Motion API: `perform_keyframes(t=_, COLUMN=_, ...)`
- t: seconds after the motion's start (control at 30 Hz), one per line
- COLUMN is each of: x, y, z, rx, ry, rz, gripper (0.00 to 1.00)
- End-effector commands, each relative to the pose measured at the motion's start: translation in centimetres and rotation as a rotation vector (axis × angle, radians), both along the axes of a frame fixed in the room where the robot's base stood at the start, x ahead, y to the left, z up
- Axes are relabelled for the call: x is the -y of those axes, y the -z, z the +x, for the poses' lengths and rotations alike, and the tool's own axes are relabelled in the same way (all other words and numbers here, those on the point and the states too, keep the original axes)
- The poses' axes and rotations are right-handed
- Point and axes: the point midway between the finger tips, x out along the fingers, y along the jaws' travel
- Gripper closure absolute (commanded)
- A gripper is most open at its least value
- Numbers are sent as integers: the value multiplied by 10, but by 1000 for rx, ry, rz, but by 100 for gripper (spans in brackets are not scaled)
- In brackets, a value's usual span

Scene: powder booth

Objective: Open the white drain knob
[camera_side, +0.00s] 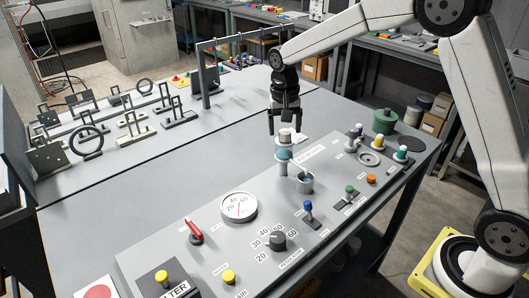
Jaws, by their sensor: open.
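A small whitish knob (286,134) stands on top of an upright post near the middle of the grey panel. A teal part and a pale ring (283,155) show on the post below it. My gripper (284,127) points down from above with its fingers apart, one on each side of the knob's top as seen from here. I cannot tell whether the fingers touch the knob. Nothing is seen held. The lettering on the white label (311,152) to its right is too small to read.
A grey cup (303,183) stands just in front of the post. A blue-handled lever (308,208), a dial gauge (238,207) and a red lever (194,232) sit nearer. Small colored knobs and a green canister (384,121) are right. Racks of metal parts stand left.

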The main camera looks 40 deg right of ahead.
Motion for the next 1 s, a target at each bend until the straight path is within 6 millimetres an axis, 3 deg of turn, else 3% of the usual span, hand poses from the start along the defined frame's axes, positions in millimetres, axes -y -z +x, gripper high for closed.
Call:
perform_keyframes(t=0.5, x=-2, y=-61, z=2, rx=3, ry=0, rz=1, gripper=17)
perform_keyframes(t=1.0, x=-2, y=-68, z=1, rx=1, ry=-1, rz=0, gripper=17)
